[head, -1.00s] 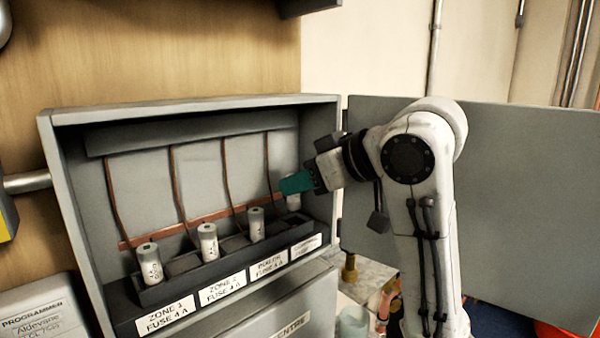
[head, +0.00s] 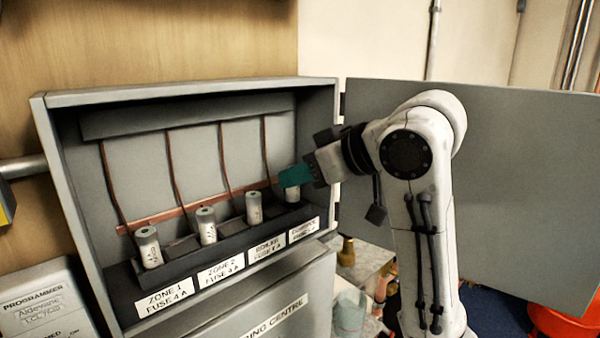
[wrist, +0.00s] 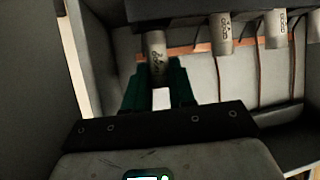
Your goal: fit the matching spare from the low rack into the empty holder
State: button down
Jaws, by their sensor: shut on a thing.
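My gripper (head: 290,177), with teal fingers, is shut on a pale cylindrical fuse (head: 292,192) at the right end of the row inside the open grey box. In the wrist view the fuse (wrist: 156,46) stands between the two fingers (wrist: 160,85), its far end against the dark holder strip (wrist: 175,10). I cannot tell whether it is fully seated. Three similar fuses stand upright in the strip: at Zone 1 (head: 149,248), Zone 2 (head: 207,226) and Boiler (head: 254,208). The fourth label (head: 303,230) is hard to read. The low rack is not clearly visible.
The box's open door (head: 480,180) spreads behind my arm on the right. Copper wires and a copper bar (head: 165,215) line the box's back. Below right are a glass jar (head: 349,312), a brass fitting (head: 346,252) and an orange container (head: 560,325).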

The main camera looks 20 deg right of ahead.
jog(key=shift+f+b, duration=0.55)
jog(key=shift+f, duration=0.5)
dwell(0.6)
jog(key=c, duration=0.9)
grip_release()
jog(key=shift+o, duration=0.2)
jog(key=b+v, duration=0.1)
jog(key=v, duration=0.9)
jog(key=shift+s, duration=0.35)
jog(key=shift+d, duration=0.15)
